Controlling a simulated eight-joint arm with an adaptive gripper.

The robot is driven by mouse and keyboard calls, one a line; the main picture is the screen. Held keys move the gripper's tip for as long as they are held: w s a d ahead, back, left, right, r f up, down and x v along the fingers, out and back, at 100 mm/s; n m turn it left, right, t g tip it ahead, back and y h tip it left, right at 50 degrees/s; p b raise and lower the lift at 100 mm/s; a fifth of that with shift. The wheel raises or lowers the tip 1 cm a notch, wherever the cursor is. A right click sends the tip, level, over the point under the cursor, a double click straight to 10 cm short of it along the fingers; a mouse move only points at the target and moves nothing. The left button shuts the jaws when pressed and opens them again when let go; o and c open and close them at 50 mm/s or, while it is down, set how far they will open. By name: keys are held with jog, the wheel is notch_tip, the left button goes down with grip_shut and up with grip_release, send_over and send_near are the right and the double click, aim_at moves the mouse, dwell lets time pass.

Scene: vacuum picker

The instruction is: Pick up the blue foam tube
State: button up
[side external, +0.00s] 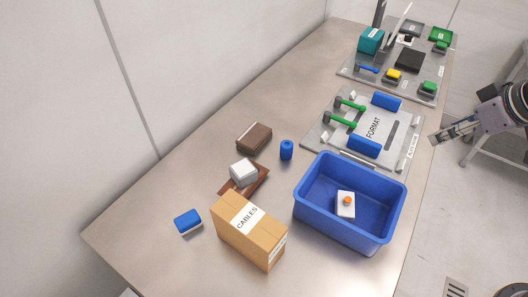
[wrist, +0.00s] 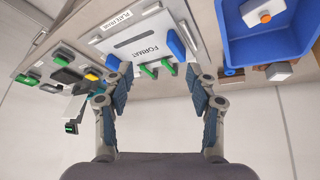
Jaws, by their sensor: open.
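A small blue cylinder (side external: 287,150), which looks like the blue foam tube, stands upright on the table between the brown block and the blue bin. In the wrist view it seems to be the small blue piece (wrist: 233,71) beside the bin, beyond the right finger. My gripper (side external: 436,138) is off the right edge of the table, apart from the tube. In the wrist view its fingers (wrist: 160,84) are spread wide with nothing between them.
A deep blue bin (side external: 320,211) holds a white box with an orange cap (side external: 346,204). A CABLES carton (side external: 262,240), brown block (side external: 254,137), white block (side external: 243,172) and blue-white sponge (side external: 188,221) stand left of it. The FORMAT plate (side external: 322,115) has raised green handles. The left table area is clear.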

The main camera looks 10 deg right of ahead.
jog(key=w+a+r+n+g, duration=0.2)
jog(key=w+a+r+n, duration=0.15)
jog(key=w+a, duration=0.35)
jog(key=n+g, duration=0.4)
jog(key=n, duration=0.8)
send_near(287, 144)
jog(key=shift+s+a+f+h, duration=0.15)
jog(key=shift+s+a+h, duration=0.15)
jog(key=shift+s+a, duration=0.1)
notch_tip(287, 144, down, 5)
jog(key=shift+w+d+f, duration=0.1)
jog(key=shift+w+f, duration=0.15)
jog(key=shift+f, duration=1.05)
jog(key=shift+w+d+f, duration=0.1)
jog(key=shift+w+f, duration=0.1)
jog(key=shift+f, duration=1.15)
jog(key=c, duration=1)
